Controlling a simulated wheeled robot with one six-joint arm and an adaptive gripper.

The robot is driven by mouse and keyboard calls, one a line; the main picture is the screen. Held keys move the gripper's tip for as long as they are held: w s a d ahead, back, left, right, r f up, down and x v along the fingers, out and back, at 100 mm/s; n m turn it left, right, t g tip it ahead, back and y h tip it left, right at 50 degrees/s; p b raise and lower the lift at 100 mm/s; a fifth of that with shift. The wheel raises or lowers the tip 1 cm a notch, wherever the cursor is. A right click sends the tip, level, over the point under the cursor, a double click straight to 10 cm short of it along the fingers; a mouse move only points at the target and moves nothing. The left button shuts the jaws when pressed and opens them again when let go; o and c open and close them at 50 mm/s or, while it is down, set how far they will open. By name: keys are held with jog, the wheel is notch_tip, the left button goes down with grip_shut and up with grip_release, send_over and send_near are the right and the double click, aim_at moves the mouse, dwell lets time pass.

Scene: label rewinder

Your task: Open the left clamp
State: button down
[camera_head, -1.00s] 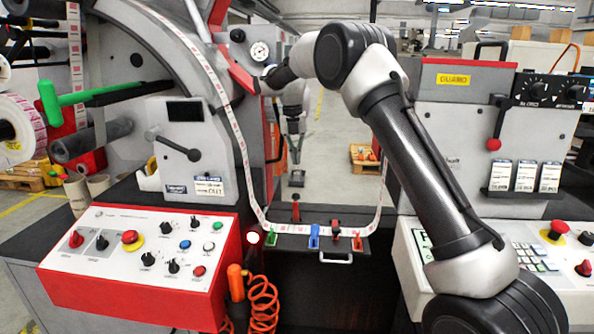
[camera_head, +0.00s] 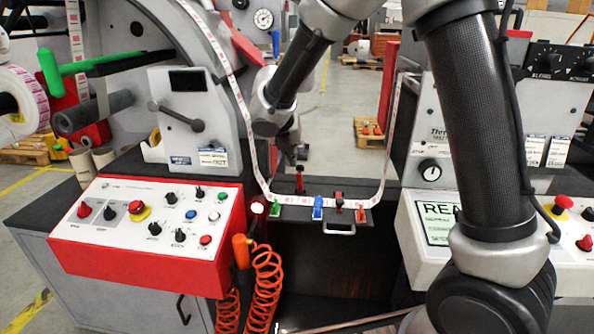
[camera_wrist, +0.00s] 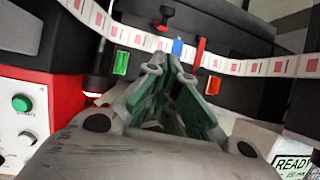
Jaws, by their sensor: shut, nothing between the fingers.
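The left clamp (camera_head: 299,180), with a red knob, stands upright at the back of the dark splice table (camera_head: 290,213). It shows in the wrist view as a red knob on a black post (camera_wrist: 165,16), behind the label strip (camera_wrist: 140,38). A second clamp with a red lever (camera_head: 338,200) is to its right and also shows in the wrist view (camera_wrist: 198,52). My gripper (camera_head: 297,154) is just above and behind the left clamp in the head view, apart from it as far as I can tell. In the wrist view my gripper (camera_wrist: 170,72) is shut and empty.
Green (camera_head: 273,207), blue (camera_head: 318,208) and red (camera_head: 360,214) pieces sit along the table's front. A red-edged control panel (camera_head: 150,226) stands left, with an orange coiled hose (camera_head: 265,280) beside it. Another panel (camera_head: 437,224) is right.

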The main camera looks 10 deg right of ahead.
jog(key=m, duration=0.1)
send_near(298, 174)
notch_tip(298, 174, down, 5)
jog(key=w+d, duration=0.1)
jog(key=w+d+f, duration=0.1)
jog(key=w, duration=0.1)
jog(key=shift+f, duration=0.1)
dwell(0.4)
